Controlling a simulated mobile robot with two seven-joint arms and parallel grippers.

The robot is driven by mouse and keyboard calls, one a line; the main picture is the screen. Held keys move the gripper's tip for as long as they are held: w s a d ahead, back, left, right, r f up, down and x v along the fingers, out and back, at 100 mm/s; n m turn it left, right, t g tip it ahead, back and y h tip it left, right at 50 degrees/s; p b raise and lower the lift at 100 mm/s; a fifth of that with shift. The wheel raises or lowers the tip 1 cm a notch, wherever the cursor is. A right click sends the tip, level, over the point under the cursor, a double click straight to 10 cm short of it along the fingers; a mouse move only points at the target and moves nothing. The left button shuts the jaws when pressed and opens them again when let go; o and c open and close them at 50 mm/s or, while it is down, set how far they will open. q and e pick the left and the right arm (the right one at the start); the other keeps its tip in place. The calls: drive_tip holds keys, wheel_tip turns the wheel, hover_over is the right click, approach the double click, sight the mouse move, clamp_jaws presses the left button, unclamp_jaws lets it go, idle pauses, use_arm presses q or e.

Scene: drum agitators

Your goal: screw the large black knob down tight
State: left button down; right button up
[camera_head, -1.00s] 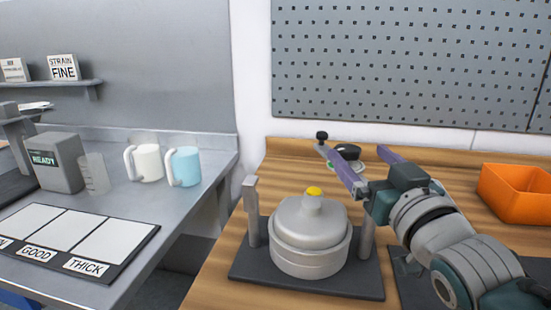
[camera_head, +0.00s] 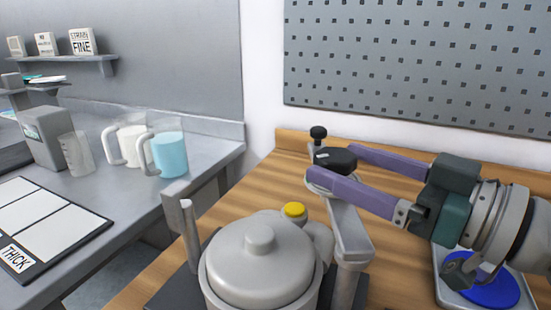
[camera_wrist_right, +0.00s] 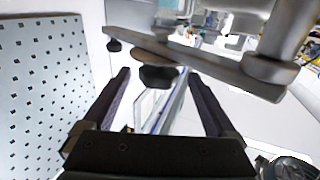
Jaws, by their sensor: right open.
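The large black knob (camera_head: 335,159) sits on a grey metal bar (camera_head: 351,232) behind the drum, with a smaller black knob (camera_head: 318,134) at the bar's far end. My right gripper (camera_head: 331,163) is open, its two purple fingers reaching in from the right, one on each side of the large knob. In the right wrist view the large knob (camera_wrist_right: 158,76) shows between the spread fingertips, with gaps on both sides. I cannot tell how far down the knob is screwed. My left gripper is not in view.
A lidded grey drum (camera_head: 258,265) with a yellow-topped part (camera_head: 294,210) stands in front of the bar, between posts. A blue disc (camera_head: 490,291) lies in a tray at right. Jugs (camera_head: 168,155) stand on the left bench. A pegboard (camera_head: 420,60) is behind.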

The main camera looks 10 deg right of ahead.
sight(321, 157)
drive_tip(key=b+x, duration=0.2)
drive_tip(key=x, duration=0.2)
drive_tip(key=shift+w+f, duration=0.15)
drive_tip(key=shift+w+a, duration=0.35)
drive_tip(key=shift+w, duration=0.1)
